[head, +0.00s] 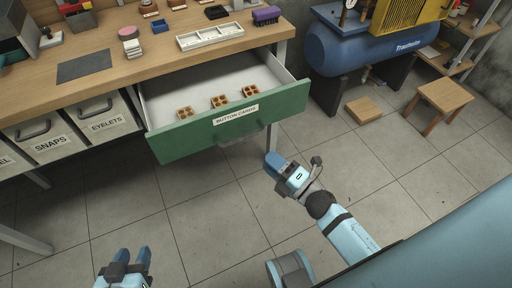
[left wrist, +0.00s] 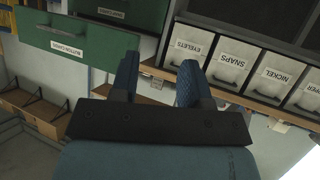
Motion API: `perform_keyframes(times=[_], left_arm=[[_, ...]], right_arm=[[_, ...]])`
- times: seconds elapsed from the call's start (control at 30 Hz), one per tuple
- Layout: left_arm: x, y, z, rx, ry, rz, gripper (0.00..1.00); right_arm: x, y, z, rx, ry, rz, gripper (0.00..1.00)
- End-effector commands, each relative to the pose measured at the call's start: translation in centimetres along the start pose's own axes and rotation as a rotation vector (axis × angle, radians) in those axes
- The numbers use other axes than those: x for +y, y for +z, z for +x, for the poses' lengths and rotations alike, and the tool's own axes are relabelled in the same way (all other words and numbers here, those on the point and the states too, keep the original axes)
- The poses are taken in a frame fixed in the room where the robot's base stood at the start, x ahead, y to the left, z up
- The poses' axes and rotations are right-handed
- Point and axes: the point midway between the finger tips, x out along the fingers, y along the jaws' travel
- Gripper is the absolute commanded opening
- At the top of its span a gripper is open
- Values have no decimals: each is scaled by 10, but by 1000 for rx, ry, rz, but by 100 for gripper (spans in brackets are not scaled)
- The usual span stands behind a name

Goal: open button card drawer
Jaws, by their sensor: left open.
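The button card drawer (head: 225,125) is pulled well out from under the workbench, its green front labelled "BUTTON CARDS". Three brown, holed button cards (head: 220,102) lie inside on the white bottom. Its handle (head: 242,135) is on the front below the label. In the left wrist view the green front (left wrist: 95,45) is at the upper left, beyond the fingers. My left gripper (head: 133,256) is open and empty, low in the head view, apart from the drawer; its spread fingers also show in the wrist view (left wrist: 158,78). My right gripper (head: 273,162) is near the drawer's right front corner, no handle visibly gripped; its finger gap is hidden.
White bins labelled "SNAPS" (head: 48,143) and "EYELETS" (head: 103,121) hang left of the drawer. The wooden bench top (head: 130,65) holds small items and a white tray (head: 210,36). A blue compressor (head: 350,45) and a stool (head: 445,97) stand right. Floor before the drawer is clear.

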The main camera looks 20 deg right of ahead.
Motion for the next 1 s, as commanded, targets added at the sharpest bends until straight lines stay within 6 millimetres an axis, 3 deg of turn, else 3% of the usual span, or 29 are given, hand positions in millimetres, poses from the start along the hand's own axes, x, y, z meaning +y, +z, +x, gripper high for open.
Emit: perform_keyframes(times=[0.1, 0.23, 0.8, 0.87, 1.0], left_arm=[[0, 0, 0, -2, -1, 0, 43], [0, 0, 0, -1, -1, 1, 43], [-1, -3, -2, 4, -3, 1, 43], [-1, -5, -3, 1, -5, 1, 43], [-2, -16, -10, -24, -13, 0, 43]], right_arm=[[0, 0, -18, -1, -2, 0, 37], [0, 0, -28, 0, 0, 1, 37], [0, 0, -30, 0, 1, -1, 37], [4, 0, -29, 0, 1, -1, 37], [34, 2, -24, 0, 1, -1, 37]])
